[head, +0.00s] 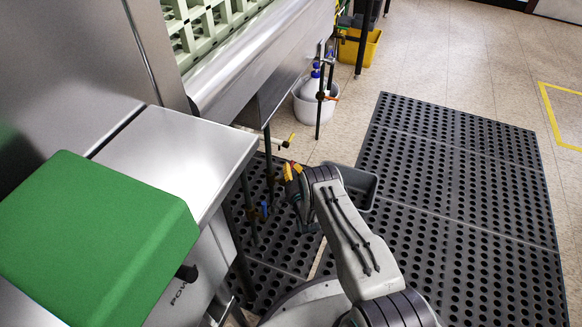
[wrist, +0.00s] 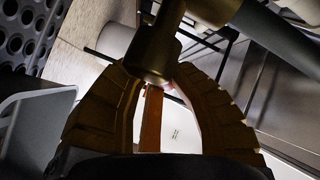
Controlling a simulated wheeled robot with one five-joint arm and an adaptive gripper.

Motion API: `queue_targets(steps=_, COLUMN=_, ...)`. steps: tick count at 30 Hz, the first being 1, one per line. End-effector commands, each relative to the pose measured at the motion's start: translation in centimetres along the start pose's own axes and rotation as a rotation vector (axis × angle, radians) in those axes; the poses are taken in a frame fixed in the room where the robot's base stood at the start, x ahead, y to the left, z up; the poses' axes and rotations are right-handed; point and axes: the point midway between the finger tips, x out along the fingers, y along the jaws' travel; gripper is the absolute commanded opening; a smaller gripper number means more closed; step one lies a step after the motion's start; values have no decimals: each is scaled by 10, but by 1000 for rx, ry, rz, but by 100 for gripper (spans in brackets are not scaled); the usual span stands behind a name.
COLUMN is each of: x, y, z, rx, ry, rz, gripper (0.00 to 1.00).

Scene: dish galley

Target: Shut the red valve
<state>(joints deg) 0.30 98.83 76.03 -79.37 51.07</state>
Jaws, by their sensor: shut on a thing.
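My gripper (head: 292,172), with yellow fingers, is low in front of the steel counter in the head view. In the wrist view my gripper (wrist: 155,80) has its two fingers on either side of a narrow orange-red lever (wrist: 152,120), which I take for the red valve's handle. The lever runs from a brass-coloured round body (wrist: 157,48) back between the fingers. The fingers are closed about the lever; the exact contact is in shadow. In the head view the fingers and arm mostly hide this valve.
A yellow-handled valve (head: 290,138) and a blue one (head: 264,210) are near my gripper. An orange handle (head: 330,98) is by a white bucket (head: 306,112). A grey bin (head: 358,184) stands just right of my gripper. Black mats (head: 455,180) cover open floor.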

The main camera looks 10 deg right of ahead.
Motion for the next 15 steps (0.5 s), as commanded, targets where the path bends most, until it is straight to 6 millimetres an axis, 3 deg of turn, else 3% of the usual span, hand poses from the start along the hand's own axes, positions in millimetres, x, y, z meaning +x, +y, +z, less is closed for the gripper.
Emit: queue_targets(steps=15, x=-2, y=7, z=8, rx=77, ry=-73, rz=93, gripper=0)
